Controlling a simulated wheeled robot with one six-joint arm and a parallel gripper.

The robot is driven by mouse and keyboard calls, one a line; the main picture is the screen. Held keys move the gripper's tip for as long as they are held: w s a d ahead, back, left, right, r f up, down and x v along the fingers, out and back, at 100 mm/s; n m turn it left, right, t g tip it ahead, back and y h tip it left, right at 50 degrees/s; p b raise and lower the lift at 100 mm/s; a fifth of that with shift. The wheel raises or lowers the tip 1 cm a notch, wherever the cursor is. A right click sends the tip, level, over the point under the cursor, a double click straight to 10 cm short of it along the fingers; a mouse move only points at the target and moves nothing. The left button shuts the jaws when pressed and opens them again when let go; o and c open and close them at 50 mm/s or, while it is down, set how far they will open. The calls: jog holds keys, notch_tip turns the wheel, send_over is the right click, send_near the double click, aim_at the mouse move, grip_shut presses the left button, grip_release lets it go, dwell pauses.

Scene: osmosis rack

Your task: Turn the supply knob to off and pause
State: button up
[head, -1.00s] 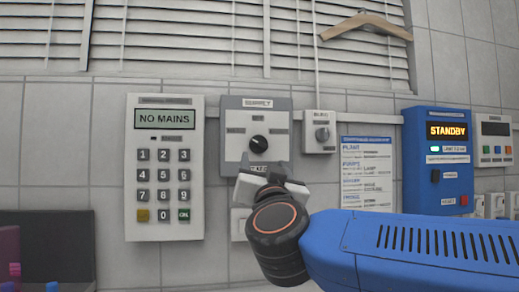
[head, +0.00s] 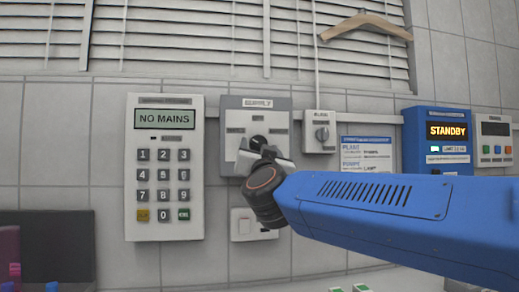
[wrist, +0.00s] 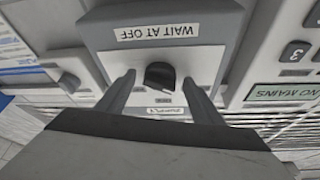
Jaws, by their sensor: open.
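The supply knob (head: 257,141) is a black round knob on a grey and white panel (head: 229,103) labelled SUPPLY. My gripper (head: 262,156) is right in front of the panel and hides the knob's lower part. In the wrist view, which shows the panel upside down, the knob (wrist: 160,75) sits between the two open fingers of my gripper (wrist: 158,77), with a gap visible on each side. A label (wrist: 158,32) reading WAIT AT OFF is on the panel. Whether the fingers reach the knob's depth is hard to tell.
A keypad unit (head: 164,186) showing NO MAINS hangs to the left. A small knob box (head: 320,131) is to the right, then a printed notice (head: 366,156) and a blue STANDBY unit (head: 447,138). A white switch (head: 243,226) is below the supply panel.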

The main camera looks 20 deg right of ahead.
jog(key=shift+w+r, duration=0.1)
jog(key=shift+c, duration=0.4)
jog(key=c, duration=1)
jog(key=shift+o, duration=0.2)
jog(key=shift+m+h, duration=0.4)
jog(key=shift+m, duration=0.2)
jog(key=m+h, duration=0.1)
jog(key=m, duration=0.1)
jog(key=m+g, duration=0.1)
jog(key=m, duration=0.1)
jog(key=m+g+h, duration=0.1)
jog(key=m, duration=0.1)
jog(key=shift+a+r+h, duration=0.1)
jog(key=shift+a+h, duration=0.2)
jog(key=m+g, duration=0.1)
jog(key=m, duration=0.3)
jog(key=m+g+h, duration=0.1)
jog(key=m, duration=0.2)
jog(key=shift+a+r+m+g, duration=0.1)
jog(key=shift+r+m+g, duration=0.1)
jog(key=shift+m+g, duration=0.2)
